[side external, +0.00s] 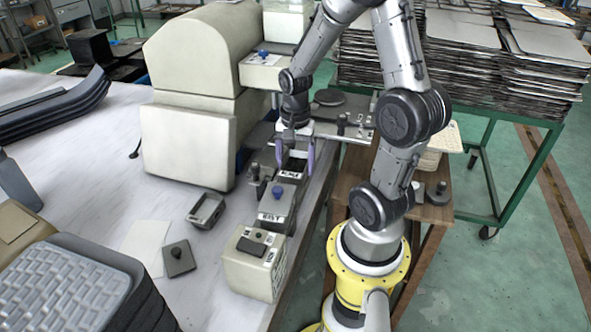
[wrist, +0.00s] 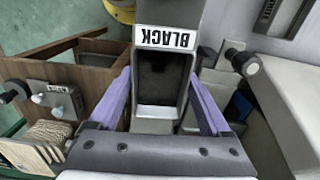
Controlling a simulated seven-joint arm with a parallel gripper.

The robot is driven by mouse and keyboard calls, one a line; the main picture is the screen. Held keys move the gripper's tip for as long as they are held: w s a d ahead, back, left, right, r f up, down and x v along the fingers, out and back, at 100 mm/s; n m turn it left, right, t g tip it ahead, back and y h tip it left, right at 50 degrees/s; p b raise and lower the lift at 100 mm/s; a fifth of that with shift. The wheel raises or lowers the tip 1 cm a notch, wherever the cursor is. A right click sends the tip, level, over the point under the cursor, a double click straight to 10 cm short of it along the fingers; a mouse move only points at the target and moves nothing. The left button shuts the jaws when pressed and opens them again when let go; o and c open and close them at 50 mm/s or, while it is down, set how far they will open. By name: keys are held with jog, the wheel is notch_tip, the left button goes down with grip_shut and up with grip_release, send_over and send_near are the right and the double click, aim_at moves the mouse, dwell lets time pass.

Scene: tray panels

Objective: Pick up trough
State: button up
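An open-topped grey trough with a white BLACK label (wrist: 162,112) and a dark inside fills the middle of the wrist view. In the side external view this trough (side external: 295,164) sits in a row of grey housings along the table's edge. My gripper (side external: 295,167) points down over it, with its purple fingers spread. In the wrist view the fingers of my gripper (wrist: 161,75) stand on either side of the trough. I cannot tell whether they touch its walls. Another small grey open trough-like piece (side external: 207,209) lies loose on the table.
A grey housing with a blue knob (side external: 277,205) and a beige box (side external: 254,264) stand in front. A large beige machine (side external: 190,95) rises on the left. A grey plate with a knob (side external: 179,258) lies nearby. A wooden stand (wrist: 90,68) shows beside the table.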

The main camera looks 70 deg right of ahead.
jog(key=c, duration=1.2)
